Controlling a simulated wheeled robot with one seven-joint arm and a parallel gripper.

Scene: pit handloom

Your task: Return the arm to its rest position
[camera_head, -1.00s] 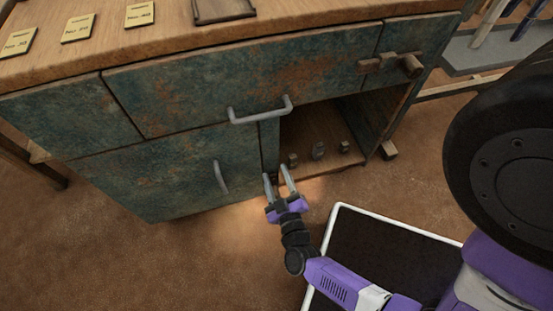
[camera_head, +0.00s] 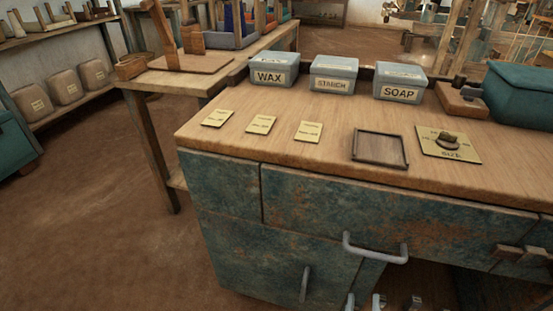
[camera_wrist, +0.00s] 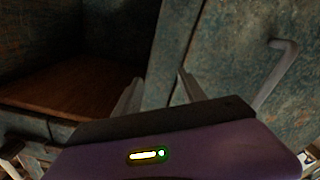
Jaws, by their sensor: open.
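My gripper (camera_head: 363,302) shows only as two pale fingertips at the bottom edge of the head view. They are apart, just below the grey drawer handle (camera_head: 375,256). In the wrist view my gripper (camera_wrist: 158,88) is open with nothing between its fingers. It points at the worn blue-green cabinet front, beside an open compartment (camera_wrist: 75,88) on the left. A grey handle (camera_wrist: 275,75) is to the right of the fingers. The rest of my arm is hidden in the head view.
The wooden top (camera_head: 240,147) holds three labelled boxes, WAX (camera_head: 274,70), STARCH (camera_head: 334,75) and SOAP (camera_head: 401,83). A dark square tray (camera_head: 380,149) and a yellow card (camera_head: 448,152) with a small dark object lie nearer the front. Floor (camera_head: 110,230) is clear at left.

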